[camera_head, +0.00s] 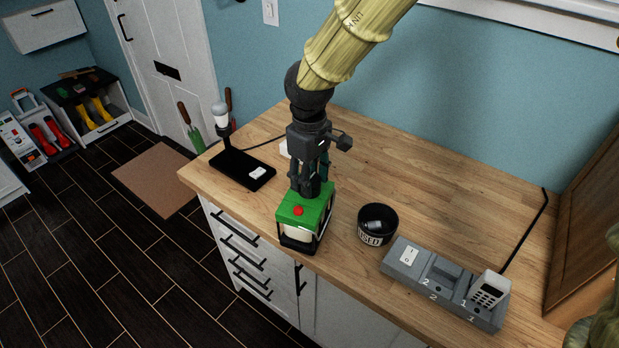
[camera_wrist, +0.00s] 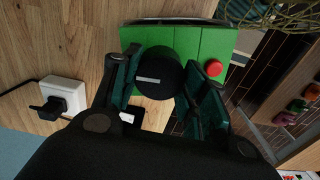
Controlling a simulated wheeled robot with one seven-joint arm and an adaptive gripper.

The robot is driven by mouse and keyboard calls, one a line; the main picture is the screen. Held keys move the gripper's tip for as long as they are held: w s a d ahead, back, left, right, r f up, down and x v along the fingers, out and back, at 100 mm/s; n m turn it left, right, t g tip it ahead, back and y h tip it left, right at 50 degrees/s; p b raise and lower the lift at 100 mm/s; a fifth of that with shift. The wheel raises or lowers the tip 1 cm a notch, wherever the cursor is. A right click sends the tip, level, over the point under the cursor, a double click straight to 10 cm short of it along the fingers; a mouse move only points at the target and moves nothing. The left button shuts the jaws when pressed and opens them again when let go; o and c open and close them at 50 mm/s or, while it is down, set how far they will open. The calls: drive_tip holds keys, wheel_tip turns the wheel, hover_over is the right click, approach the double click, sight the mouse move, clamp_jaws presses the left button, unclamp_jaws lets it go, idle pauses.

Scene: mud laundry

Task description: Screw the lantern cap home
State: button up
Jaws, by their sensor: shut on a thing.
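The lantern (camera_head: 299,229) stands upright on the wooden counter, with a green top, a red button and a pale body in a black frame. The round black cap (camera_wrist: 160,73) with a pale line across it sits at the lantern's green top in the wrist view. My gripper (camera_head: 312,187) points down over the lantern and is shut on the cap, one finger on each side. The red button (camera_wrist: 214,68) shows right of the cap. The cap's underside and its thread are hidden, so I cannot tell how far it is screwed in.
A black cup (camera_head: 377,225) marked USED stands right of the lantern, with something inside. A grey switch-and-charger block (camera_head: 445,283) holds a white handset (camera_head: 488,290). A black stand with a bulb (camera_head: 243,169) is at left.

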drive_tip(key=shift+f, duration=0.15)
drive_tip(key=o, duration=1.2)
drive_tip(key=shift+c, duration=0.3)
drive_tip(key=c, duration=0.3)
drive_tip(key=shift+c, duration=0.2)
drive_tip(key=shift+r+p, duration=2.35)
drive_tip(key=shift+r, duration=1.3)
